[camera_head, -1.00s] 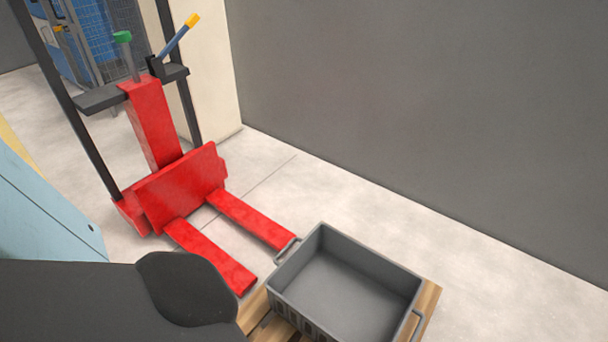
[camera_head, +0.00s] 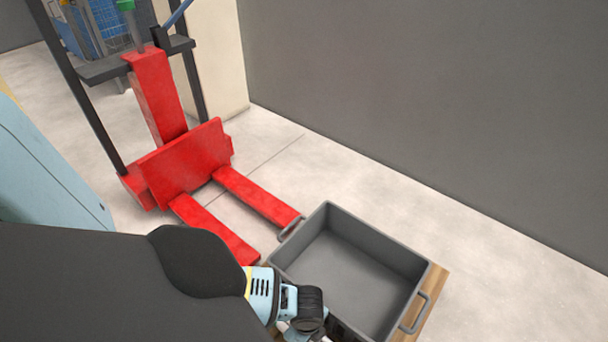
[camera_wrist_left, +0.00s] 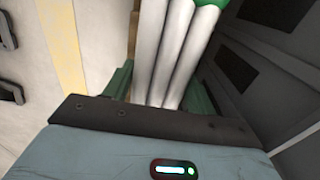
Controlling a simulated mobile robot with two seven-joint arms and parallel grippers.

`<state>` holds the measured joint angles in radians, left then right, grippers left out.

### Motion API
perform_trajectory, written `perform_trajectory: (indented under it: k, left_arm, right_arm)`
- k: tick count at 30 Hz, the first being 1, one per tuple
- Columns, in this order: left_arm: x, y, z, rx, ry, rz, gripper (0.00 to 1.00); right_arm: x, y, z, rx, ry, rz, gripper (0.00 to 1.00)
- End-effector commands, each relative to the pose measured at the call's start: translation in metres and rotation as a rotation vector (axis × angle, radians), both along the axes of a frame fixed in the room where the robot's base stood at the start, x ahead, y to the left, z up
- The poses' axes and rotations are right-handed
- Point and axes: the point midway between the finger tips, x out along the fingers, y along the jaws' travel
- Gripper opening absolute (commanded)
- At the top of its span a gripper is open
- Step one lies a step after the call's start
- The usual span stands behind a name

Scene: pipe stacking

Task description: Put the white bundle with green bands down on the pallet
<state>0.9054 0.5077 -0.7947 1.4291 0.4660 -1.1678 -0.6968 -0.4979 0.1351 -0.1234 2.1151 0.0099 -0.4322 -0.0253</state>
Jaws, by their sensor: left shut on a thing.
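The white bundle (camera_wrist_left: 168,45) shows in the left wrist view as several white pipes side by side, with a green band (camera_wrist_left: 236,14) at the upper right. My left gripper (camera_wrist_left: 160,95) is shut on it, with dark green fingers on either side of the pipes. In the head view my left wrist is low in the middle, in front of the grey crate, and the bundle is hidden or out of frame. The wooden pallet (camera_head: 435,300) shows as a strip along the crate's right side. I cannot tell whether the bundle touches the pallet. My right gripper is not in view.
An open, empty grey crate (camera_head: 425,285) with end handles stands on the pallet, close to my left wrist. A red pallet stacker (camera_head: 180,165) stands behind it, forks reaching towards the pallet. A grey wall (camera_head: 430,100) runs along the right. Floor lies clear between.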

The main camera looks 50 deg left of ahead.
Motion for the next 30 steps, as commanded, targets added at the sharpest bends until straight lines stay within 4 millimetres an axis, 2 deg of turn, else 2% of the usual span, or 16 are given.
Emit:
perform_trajectory:
  k: [5, 12, 26, 27, 30]
  left_arm:
    - [0.001, 0.014, -0.002, 0.002, -0.001, 0.001, 0.23]
    - [0.001, 0.013, -0.035, 0.001, 0.001, 0.001, 0.23]
    - [0.001, 0.012, -0.039, -0.001, -0.002, 0.001, 0.23]
    - [0.001, 0.012, -0.039, 0.0, -0.002, 0.0, 0.6]
    - [0.001, 0.012, -0.039, 0.0, -0.002, 0.0, 0.73]
  right_arm:
    - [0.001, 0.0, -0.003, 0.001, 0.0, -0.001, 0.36]
    - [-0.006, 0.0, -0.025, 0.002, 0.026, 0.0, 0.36]
    - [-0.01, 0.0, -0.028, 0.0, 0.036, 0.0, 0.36]
    - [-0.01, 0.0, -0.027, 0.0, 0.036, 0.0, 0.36]
    - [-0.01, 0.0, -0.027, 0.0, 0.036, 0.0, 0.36]
